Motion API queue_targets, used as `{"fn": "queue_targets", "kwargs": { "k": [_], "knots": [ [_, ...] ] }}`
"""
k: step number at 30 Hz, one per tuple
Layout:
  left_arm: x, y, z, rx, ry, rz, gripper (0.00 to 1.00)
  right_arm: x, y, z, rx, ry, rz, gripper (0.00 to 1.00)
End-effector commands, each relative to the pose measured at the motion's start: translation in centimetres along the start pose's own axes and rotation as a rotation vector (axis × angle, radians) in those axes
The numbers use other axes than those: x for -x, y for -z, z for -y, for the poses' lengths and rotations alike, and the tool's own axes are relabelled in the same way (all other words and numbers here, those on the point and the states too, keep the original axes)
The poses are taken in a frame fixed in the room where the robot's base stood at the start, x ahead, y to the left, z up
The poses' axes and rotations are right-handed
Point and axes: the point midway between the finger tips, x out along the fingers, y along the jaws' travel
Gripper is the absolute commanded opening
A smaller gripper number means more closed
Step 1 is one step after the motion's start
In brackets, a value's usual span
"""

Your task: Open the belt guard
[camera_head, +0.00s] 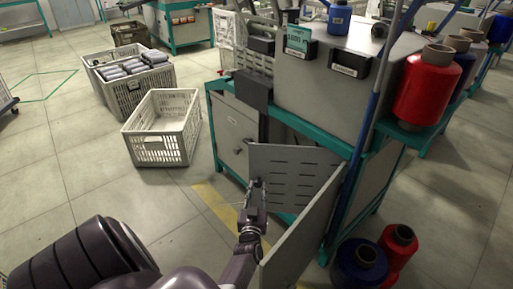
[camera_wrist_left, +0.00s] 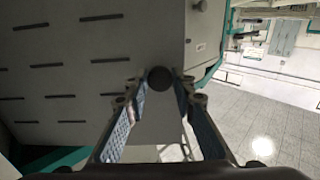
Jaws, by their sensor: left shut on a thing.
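The belt guard (camera_head: 305,170) is a grey panel with rows of slots, low on the front of the teal-framed machine. It stands out at an angle from the frame, with dark space behind its top edge. My left gripper (camera_head: 257,184) is at its left edge. In the left wrist view the slotted panel (camera_wrist_left: 70,75) fills the left side, and a dark round knob (camera_wrist_left: 160,78) sits between the fingertips of my left gripper (camera_wrist_left: 159,88). The gripper is shut on this knob. My right gripper is not in view.
A plain grey panel (camera_head: 303,238) juts toward me right of my left wrist. Red (camera_head: 398,245) and blue (camera_head: 361,262) bobbins stand on the floor at the lower right. An empty light crate (camera_head: 163,151) stands to the left, with clear floor before it.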

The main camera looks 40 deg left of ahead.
Motion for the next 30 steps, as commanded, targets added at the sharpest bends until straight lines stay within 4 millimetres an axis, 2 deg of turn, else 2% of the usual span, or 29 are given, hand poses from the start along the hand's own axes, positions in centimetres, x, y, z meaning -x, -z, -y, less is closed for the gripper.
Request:
{"fn": "queue_targets", "kwargs": {
  "k": [9, 23, 24, 28, 30],
  "knots": [
    [0.96, 0.13, -0.32, 0.000, 0.032, -0.001, 0.00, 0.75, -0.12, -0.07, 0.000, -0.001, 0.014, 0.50],
    [1.06, 0.11, -0.33, 0.000, 0.036, -0.003, 0.00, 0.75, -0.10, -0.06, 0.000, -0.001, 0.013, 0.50],
    [1.06, 0.11, -0.32, 0.000, 0.036, -0.003, 0.27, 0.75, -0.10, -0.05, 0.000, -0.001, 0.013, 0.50],
    [1.07, 0.09, -0.32, 0.000, 0.036, -0.003, 0.41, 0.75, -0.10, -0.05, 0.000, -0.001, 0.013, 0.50],
    [1.07, 0.08, -0.31, 0.000, 0.036, -0.002, 0.42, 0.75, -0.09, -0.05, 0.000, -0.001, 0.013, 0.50]
  ]
}}
